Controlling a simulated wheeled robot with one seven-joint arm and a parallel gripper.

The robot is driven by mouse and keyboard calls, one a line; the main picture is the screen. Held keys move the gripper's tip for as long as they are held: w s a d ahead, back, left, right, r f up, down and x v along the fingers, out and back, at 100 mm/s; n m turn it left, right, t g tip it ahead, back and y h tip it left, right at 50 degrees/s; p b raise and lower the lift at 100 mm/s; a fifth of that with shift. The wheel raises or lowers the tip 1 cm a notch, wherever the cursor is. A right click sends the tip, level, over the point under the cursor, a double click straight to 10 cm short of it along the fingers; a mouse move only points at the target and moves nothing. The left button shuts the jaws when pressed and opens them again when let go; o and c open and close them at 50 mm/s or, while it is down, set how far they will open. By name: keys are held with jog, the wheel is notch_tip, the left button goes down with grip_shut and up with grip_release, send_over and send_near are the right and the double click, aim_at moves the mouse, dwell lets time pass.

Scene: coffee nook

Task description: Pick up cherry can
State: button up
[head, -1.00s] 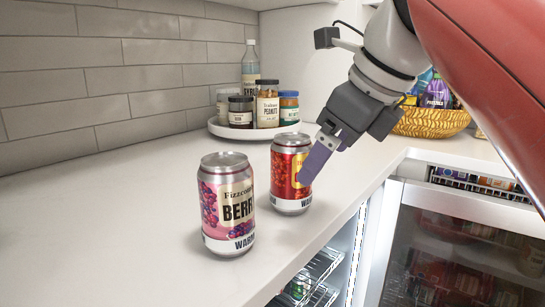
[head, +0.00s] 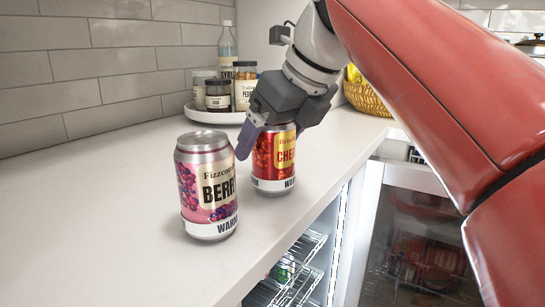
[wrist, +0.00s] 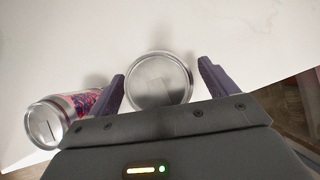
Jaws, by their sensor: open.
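The cherry can (head: 274,160) is red with a yellow label and stands upright on the white counter. My gripper (head: 272,140) is open over it, with a finger showing at the can's left side in the head view; the other finger is hidden there. In the wrist view the cherry can's silver top (wrist: 160,80) lies between my two spread purple fingers (wrist: 163,85), with a gap on the right; the left finger looks close to it. The pink-and-silver berry can (head: 207,190) stands upright to the left and nearer; it also shows in the wrist view (wrist: 62,115), just outside the left finger.
A round white tray (head: 205,117) with several jars and a bottle (head: 227,48) stands behind. A woven basket (head: 365,98) is at the back right. The counter's front edge and a glass-doored fridge (head: 420,240) lie to the right. The left counter is clear.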

jog(key=shift+c, duration=0.5)
jog(key=c, duration=1.3)
jog(key=shift+o, duration=0.2)
jog(key=shift+r, duration=0.1)
